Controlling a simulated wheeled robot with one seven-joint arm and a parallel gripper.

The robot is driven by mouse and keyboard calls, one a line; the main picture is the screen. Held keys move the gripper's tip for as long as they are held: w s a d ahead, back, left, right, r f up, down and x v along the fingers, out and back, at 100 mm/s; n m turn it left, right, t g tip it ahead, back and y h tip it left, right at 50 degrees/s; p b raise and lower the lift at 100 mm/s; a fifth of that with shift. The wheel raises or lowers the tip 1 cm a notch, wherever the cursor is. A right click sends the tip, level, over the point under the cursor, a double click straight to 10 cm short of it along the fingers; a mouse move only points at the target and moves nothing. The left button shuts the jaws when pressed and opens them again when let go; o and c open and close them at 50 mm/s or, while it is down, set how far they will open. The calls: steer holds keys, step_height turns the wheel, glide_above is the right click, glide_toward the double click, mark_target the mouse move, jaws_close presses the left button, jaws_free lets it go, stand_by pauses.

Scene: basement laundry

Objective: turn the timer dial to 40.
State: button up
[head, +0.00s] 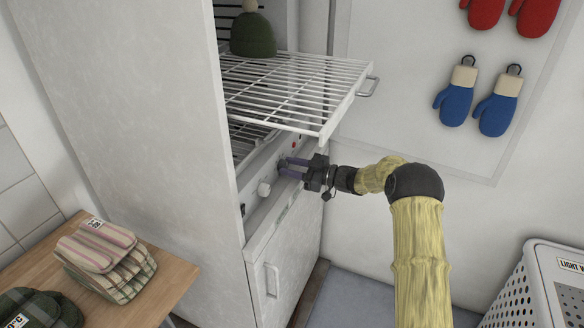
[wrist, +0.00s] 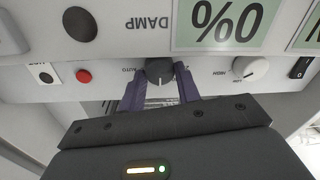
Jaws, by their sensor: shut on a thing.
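My gripper (head: 290,166) is at the control panel (head: 257,205) of the tall white drying cabinet, below its wire shelves. In the wrist view, the purple fingers of my gripper (wrist: 160,92) are closed on either side of a dark round dial (wrist: 159,70). Small lettering stands beside this dial, one word looking like AUTO, and the panel appears upside down. I can read no 40 and no timer mark; the fingers hide part of the dial's surround. In the head view the dial is hidden behind the fingers.
A white knob (wrist: 250,70) and a black switch (wrist: 301,67) sit right of the dial in the wrist view; a red button (wrist: 83,76) sits left. A pulled-out wire shelf (head: 300,88) hangs above my gripper. A wooden table (head: 178,272) with folded cloths stands at lower left.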

steer(key=shift+f+n+b, duration=0.1)
steer(key=shift+n+b, duration=0.2)
steer(key=shift+n, duration=0.1)
steer(key=n+b, duration=0.2)
steer(key=n, duration=0.1)
steer(key=shift+s+f, duration=0.1)
steer(key=shift+n+b, duration=1.6)
steer(key=shift+n, duration=0.3)
steer(key=o, duration=1)
steer(key=v, duration=0.5)
steer(key=p+v, duration=0.1)
steer(key=v, duration=0.5)
steer(key=r+v, duration=0.1)
steer(key=v, duration=0.5)
steer(key=shift+s+d+p, duration=0.2)
steer(key=shift+p, duration=0.1)
